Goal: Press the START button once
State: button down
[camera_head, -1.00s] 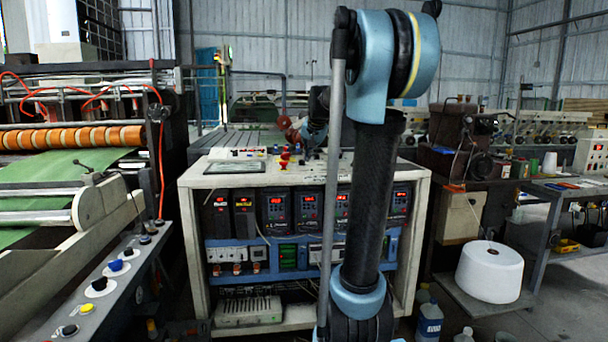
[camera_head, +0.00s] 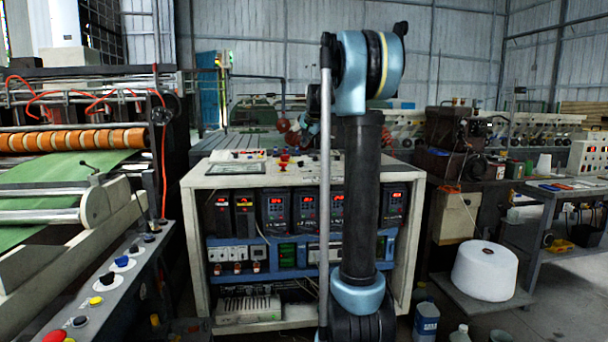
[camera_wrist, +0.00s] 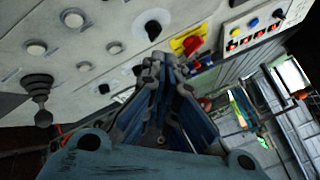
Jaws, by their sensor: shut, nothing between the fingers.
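My gripper (camera_wrist: 163,68) is shut and empty in the wrist view, its fingertips over a pale control panel (camera_wrist: 60,62). The panel carries several round grey-white buttons (camera_wrist: 73,18), black knobs (camera_wrist: 153,28) and a red switch on a yellow plate (camera_wrist: 189,43) just right of the fingertips. No START label is readable, so I cannot tell which button is START. I cannot tell whether the fingertips touch the panel. In the head view, the white console (camera_head: 222,182) has small red and yellow controls (camera_head: 285,157) on top; my arm hides part of it and my gripper.
A sloping side panel (camera_head: 120,285) with red, yellow, blue and black buttons stands at lower left, beside the roller machine (camera_head: 70,140). A white spool (camera_head: 487,271) and bottles (camera_head: 426,320) are at right. The wrist view shows another panel (camera_wrist: 255,30) with red displays.

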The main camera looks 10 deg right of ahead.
jog(key=shift+f, duration=0.1)
jog(key=shift+f, duration=4.35)
